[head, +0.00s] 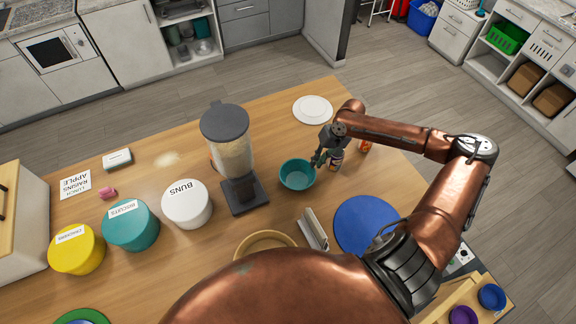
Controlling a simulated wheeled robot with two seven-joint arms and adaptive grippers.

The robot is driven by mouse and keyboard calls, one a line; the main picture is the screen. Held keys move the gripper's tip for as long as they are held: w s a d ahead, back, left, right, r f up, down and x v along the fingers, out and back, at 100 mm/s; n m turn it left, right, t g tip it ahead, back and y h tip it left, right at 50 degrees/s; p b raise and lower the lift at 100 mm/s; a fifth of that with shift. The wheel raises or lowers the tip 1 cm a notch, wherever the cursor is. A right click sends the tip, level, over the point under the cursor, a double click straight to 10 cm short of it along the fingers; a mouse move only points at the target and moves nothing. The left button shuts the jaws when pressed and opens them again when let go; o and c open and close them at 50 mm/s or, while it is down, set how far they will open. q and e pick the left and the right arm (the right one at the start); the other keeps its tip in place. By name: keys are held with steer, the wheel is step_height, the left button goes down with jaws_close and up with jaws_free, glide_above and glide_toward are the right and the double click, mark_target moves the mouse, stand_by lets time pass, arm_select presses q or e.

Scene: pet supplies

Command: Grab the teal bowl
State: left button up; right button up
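The teal bowl (297,176) stands upright on the wooden table, right of the dark cereal dispenser. My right gripper (318,160) is at the bowl's upper right rim, its dark fingers pointing down and left toward it. The fingers are small and partly overlap the rim, so I cannot tell whether they touch it or how far apart they are. My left gripper is not in view.
The dispenser (228,145) stands close left of the bowl. A small jar (336,160) is right beside my gripper. A white plate (313,108) lies behind, a blue plate (366,224) in front right. White, teal and yellow canisters (187,205) stand left.

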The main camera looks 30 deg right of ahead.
mark_target(311, 173)
steer(key=f, duration=0.1)
steer(key=a+f, duration=0.1)
steer(key=f, duration=0.1)
steer(key=shift+s, duration=0.2)
steer(key=x, duration=0.2)
steer(key=shift+a+f+p, duration=0.1)
steer(key=shift+f+p, duration=0.2)
steer(key=shift+p, duration=0.1)
steer(key=shift+x, duration=0.8)
steer(key=shift+c, duration=1.2)
jaws_close()
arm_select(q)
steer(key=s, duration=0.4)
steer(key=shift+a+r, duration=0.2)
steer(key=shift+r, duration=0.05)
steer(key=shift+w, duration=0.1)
